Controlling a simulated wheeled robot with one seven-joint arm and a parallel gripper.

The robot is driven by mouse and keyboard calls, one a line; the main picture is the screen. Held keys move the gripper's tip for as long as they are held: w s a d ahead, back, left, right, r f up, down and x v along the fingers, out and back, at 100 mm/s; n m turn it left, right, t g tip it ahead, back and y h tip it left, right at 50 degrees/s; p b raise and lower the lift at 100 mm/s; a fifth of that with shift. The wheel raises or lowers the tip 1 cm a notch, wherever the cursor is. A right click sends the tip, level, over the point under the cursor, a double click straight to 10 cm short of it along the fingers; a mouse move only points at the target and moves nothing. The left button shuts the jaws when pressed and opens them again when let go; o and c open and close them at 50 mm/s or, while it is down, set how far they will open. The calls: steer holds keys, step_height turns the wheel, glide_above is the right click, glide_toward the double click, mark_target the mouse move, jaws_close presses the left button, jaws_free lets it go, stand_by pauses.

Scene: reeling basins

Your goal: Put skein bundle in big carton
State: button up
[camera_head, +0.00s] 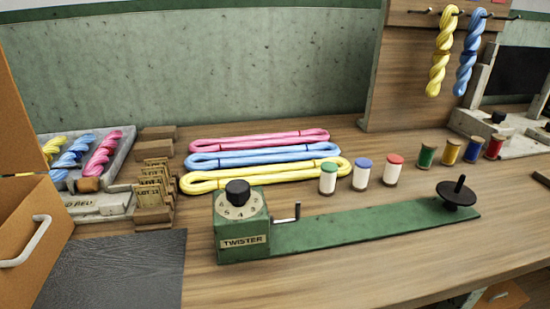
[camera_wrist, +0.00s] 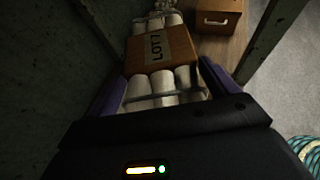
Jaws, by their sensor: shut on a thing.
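In the wrist view, my gripper (camera_wrist: 163,72) has its two dark purple fingers on either side of a bundle of white rolls with a brown band marked "LOT 7", which I take as the skein bundle (camera_wrist: 160,46). It is shut on this bundle. The finger contact is partly in shadow. My gripper and the bundle do not show in the head view. A large brown box with a pale handle (camera_head: 22,243) stands at the left edge of the head view. I cannot tell whether it is the big carton.
A brown box with a small handle (camera_wrist: 217,18) lies beyond the bundle. On the bench are a green twister (camera_head: 241,226), a grey skein tray (camera_head: 118,150), long yellow skeins (camera_head: 265,174), and several spools (camera_head: 393,170). A dark mat (camera_head: 115,270) lies bare at front left.

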steer(key=shift+r, duration=0.25)
steer(key=shift+w+d+f+n+t+y, duration=0.15)
steer(key=shift+w+f+n+t+y, duration=0.15)
steer(key=shift+w+f, duration=0.15)
steer(key=w+n+t+y, duration=0.1)
steer(key=w+n, duration=0.1)
steer(key=shift+w+f+t+y, duration=0.25)
steer(key=shift+w+t+y, duration=0.05)
steer(key=shift+t+y, duration=0.1)
steer(key=w+r+n+t+y, duration=0.2)
steer(key=w+r+n+y, duration=0.2)
steer(key=shift+w+a+r, duration=0.15)
steer(key=shift+w+a, duration=0.05)
steer(key=shift+w, duration=0.2)
